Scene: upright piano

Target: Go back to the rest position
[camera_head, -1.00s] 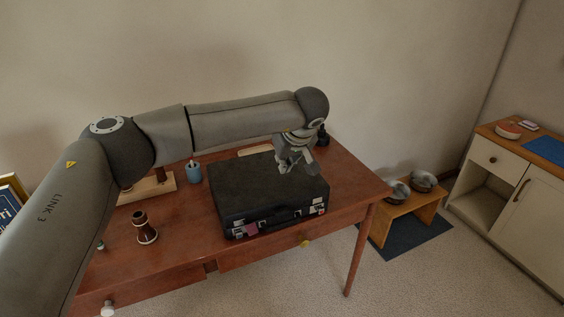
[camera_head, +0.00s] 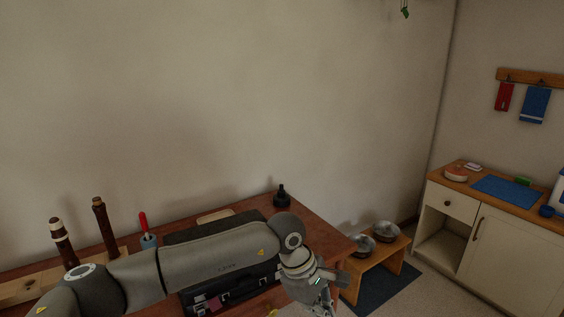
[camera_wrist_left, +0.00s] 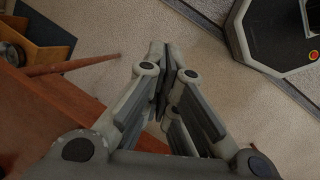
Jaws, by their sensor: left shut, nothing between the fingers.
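My left gripper (camera_head: 322,305) hangs at the lower edge of the head view, by the right front part of the red-brown desk (camera_head: 318,226). In the left wrist view the gripper's fingers (camera_wrist_left: 166,48) are together with nothing between them. They point over the carpeted floor (camera_wrist_left: 115,25), beside the desk (camera_wrist_left: 50,125). The black briefcase (camera_head: 187,235) lies on the desk behind my left arm, which hides much of it. My right gripper is in neither view.
A low wooden bench (camera_head: 383,256) with metal bowls (camera_head: 386,231) stands right of the desk; it also shows in the wrist view (camera_wrist_left: 38,45). A desk leg (camera_wrist_left: 75,66) crosses the wrist view. A dark bottle (camera_head: 282,197) stands at the desk's back. A cream cabinet (camera_head: 508,250) is farther right.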

